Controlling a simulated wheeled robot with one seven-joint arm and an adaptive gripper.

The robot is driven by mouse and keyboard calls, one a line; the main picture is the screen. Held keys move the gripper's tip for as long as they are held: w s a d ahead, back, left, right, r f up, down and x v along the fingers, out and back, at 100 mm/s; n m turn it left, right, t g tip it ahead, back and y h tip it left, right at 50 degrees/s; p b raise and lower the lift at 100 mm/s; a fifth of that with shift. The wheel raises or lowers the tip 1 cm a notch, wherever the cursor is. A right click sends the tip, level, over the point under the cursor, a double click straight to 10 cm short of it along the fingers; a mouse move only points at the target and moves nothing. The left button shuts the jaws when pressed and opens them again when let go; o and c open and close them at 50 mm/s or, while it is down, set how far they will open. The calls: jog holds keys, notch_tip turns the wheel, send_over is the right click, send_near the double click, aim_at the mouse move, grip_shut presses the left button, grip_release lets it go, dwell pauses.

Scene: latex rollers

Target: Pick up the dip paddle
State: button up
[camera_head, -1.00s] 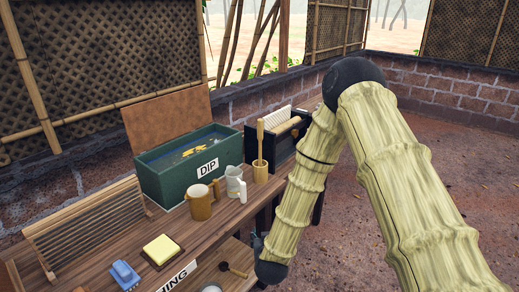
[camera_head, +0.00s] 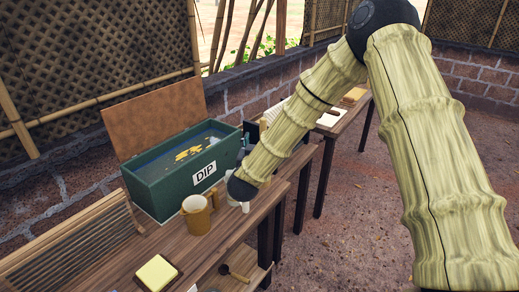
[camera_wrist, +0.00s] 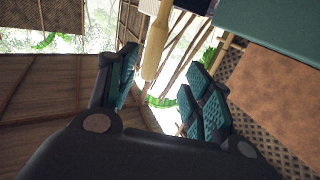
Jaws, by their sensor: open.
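A pale wooden piece (camera_wrist: 157,42), which looks like the dip paddle, hangs into the wrist view from the top. Its rounded end lies in the gap between my gripper's fingers, nearer the left finger; I cannot tell how far off it is in depth. My gripper (camera_wrist: 160,88) is open, with teal pads on both sides and nothing clamped.
A brown mug (camera_head: 197,214) and a mostly hidden white jug stand before the tank. A slatted rack (camera_head: 75,243) and a yellow block (camera_head: 157,272) are to the left. A ladle (camera_head: 232,273) lies lower down. Another table (camera_head: 343,121) stands beyond; open floor lies right.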

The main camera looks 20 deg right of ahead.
aim_at(263, 128)
jog(key=shift+w+d+r+p, duration=0.25)
jog(key=shift+w+d+r, duration=0.05)
jog(key=shift+w+d, duration=0.25)
jog(key=shift+w+d+r+p, duration=0.25)
jog(key=shift+w+d, duration=0.15)
jog(key=shift+w, duration=0.1)
jog(key=shift+w+d+f, duration=0.15)
jog(key=shift+w+f, duration=0.1)
jog(key=shift+w, duration=0.2)
jog(key=shift+w+d+f, duration=0.1)
jog(key=shift+w+f, duration=0.1)
jog(key=shift+w, duration=0.25)
jog(key=shift+w+d+r+p, duration=0.3)
jog(key=shift+p, duration=0.2)
jog(key=p+x, duration=0.1)
jog(key=x, duration=0.3)
jog(key=shift+d+f+p, duration=0.1)
jog(key=shift+f+p, duration=0.05)
jog(key=shift+p, duration=0.2)
grip_shut()
